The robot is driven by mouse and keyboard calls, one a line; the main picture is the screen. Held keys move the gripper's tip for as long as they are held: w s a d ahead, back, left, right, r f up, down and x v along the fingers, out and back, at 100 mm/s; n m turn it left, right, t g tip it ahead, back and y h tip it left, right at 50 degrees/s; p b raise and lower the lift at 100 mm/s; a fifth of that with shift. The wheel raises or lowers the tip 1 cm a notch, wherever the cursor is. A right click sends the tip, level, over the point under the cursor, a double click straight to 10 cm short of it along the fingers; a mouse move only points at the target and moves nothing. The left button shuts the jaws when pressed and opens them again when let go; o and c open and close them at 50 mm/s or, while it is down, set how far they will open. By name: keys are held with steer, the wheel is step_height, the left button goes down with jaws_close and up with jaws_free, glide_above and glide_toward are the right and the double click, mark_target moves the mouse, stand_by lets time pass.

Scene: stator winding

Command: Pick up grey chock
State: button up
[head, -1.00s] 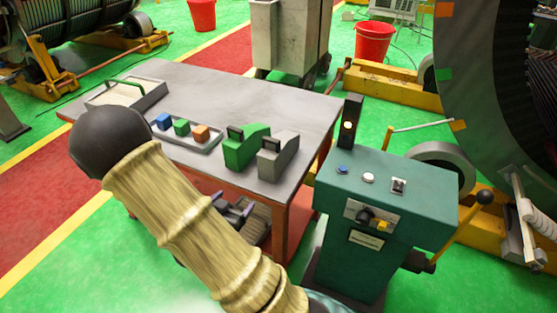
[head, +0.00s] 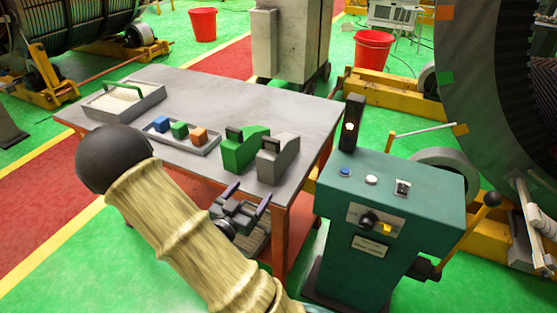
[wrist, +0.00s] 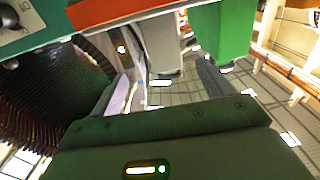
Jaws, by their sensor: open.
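The grey chock (head: 278,158) stands on the table near its right front edge, just right of a green chock (head: 240,152). My gripper (head: 248,195) is open and empty, in front of the table's front edge, below and apart from the grey chock. My arm partly hides the gripper's base in the head view. In the wrist view, the grey chock (wrist: 160,38) is beyond the open fingers (wrist: 165,85), roughly between them. The green chock (wrist: 222,38) is to its right there.
The grey table (head: 225,97) also bears a tray (head: 155,140) with blue, green and orange blocks, and a larger tray (head: 100,112) at the left. A teal control cabinet (head: 390,200) stands close to the right of the table. The back right tabletop is clear.

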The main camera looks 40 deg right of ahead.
mark_target(267, 171)
steer(key=p+x, duration=0.1)
steer(key=x, duration=0.8)
steer(key=shift+d+r, duration=0.1)
steer(key=x, duration=0.2)
steer(key=p+x, duration=0.1)
steer(key=x, duration=0.2)
steer(key=shift+w+r, duration=0.15)
steer(key=shift+w, duration=0.15)
steer(key=c, duration=1.3)
steer(key=shift+o, duration=0.2)
steer(key=shift+r, duration=0.1)
